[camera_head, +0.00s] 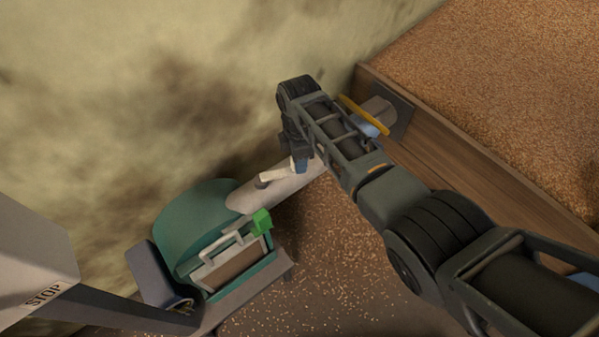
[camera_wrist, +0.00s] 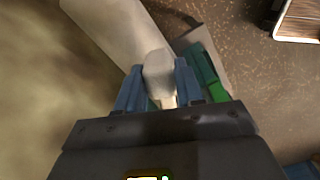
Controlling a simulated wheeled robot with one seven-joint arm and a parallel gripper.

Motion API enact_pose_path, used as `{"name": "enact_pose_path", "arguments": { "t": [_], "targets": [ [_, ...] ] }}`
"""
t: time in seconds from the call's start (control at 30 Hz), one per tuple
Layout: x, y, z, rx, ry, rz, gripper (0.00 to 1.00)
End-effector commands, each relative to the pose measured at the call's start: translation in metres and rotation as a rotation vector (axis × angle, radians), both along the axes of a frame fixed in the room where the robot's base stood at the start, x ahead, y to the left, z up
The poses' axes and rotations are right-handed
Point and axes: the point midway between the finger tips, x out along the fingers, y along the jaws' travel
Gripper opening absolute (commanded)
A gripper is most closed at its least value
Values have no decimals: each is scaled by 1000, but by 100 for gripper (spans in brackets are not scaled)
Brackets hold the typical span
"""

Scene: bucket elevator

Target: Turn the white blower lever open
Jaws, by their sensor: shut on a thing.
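The white blower lever (camera_head: 274,177) sits on the pale pipe (camera_head: 285,192) that runs from the green blower housing (camera_head: 190,222). My gripper (camera_head: 299,163) is at the lever's right end in the head view. In the wrist view, the white lever (camera_wrist: 159,75) stands between the two blue fingers of my gripper (camera_wrist: 160,88), which are shut on it. The lower part of the lever is hidden by the gripper body. The pale pipe (camera_wrist: 120,30) passes behind it in the wrist view.
A green block (camera_head: 262,221) and a white-handled panel (camera_head: 225,250) are on the blower's front. A wooden grain bin (camera_head: 440,150) stands at the right with a yellow lever (camera_head: 364,115). A stained wall (camera_head: 130,90) is behind. A STOP box (camera_head: 35,260) is at lower left.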

Motion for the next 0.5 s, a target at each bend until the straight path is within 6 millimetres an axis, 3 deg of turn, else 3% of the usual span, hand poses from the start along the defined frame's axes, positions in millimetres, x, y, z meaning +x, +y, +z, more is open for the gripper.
{"name": "enact_pose_path", "arguments": {
  "t": [0.5],
  "targets": [
    [35,13,-3,0,-1,352,0]
  ]
}}
